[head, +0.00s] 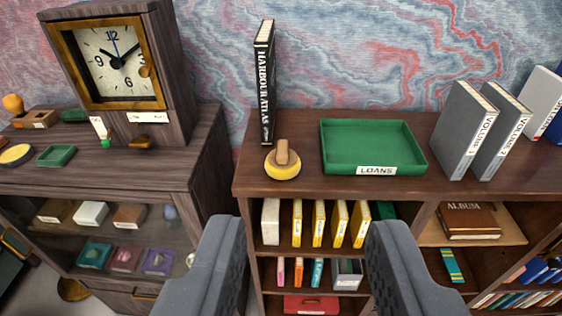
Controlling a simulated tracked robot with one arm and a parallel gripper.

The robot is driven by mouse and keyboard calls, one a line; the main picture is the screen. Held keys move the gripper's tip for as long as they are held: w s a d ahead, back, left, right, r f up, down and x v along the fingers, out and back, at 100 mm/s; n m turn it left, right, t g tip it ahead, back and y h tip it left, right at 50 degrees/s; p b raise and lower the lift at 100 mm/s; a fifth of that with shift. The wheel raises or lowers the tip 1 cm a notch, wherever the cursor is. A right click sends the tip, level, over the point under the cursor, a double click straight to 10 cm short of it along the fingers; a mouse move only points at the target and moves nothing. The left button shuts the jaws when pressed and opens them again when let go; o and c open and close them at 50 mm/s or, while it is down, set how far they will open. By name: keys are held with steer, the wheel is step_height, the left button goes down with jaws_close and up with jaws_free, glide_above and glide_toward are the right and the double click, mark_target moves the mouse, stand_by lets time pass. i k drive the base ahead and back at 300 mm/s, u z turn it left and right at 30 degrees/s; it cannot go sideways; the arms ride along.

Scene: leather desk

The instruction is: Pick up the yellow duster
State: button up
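The yellow duster (283,168) sits on top of the right-hand wooden bookcase, near its left front edge. It is a round yellow pad with a tan upright handle. My gripper (300,235) is open, its two grey fingers spread wide at the bottom of the view. Nothing is between the fingers except the view of the shelves beyond. The duster is apart from the fingers, farther off and slightly left of the middle of the gap.
A black Harbour Atlas book (264,85) stands just behind the duster. A green Loans tray (372,147) lies to its right, then grey Volume books (465,130). At left, a clock (112,60) stands on a separate cabinet (200,150), with a gap between the furniture.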

mark_target(282, 163)
steer(key=u, duration=0.1)
steer(key=i, duration=1)
steer(key=z, duration=0.1)
